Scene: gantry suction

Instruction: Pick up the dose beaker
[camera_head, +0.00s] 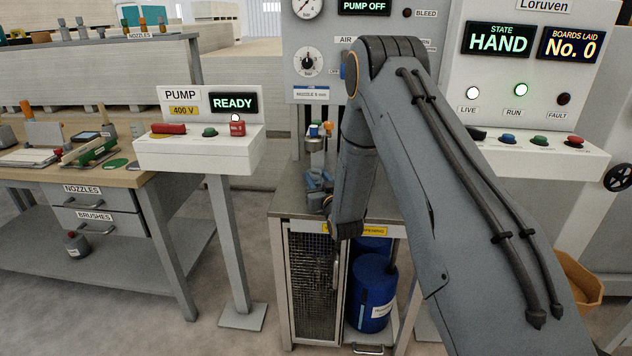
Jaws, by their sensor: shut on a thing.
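My arm reaches from the lower right up to its elbow and down to the steel cabinet top in the middle. My gripper (319,186) shows only in part as small blue-grey pieces left of my wrist, low over the cabinet top. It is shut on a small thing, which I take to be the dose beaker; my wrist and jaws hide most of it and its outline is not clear. I cannot tell whether it touches the top.
A small metal cup (315,144) with orange, blue and green tips stands just behind. The pump box (199,150) on its post is to the left, the workbench (135,178) farther left. Blue canisters (373,298) sit in the cabinet (284,214). The control panel (541,158) is at right.

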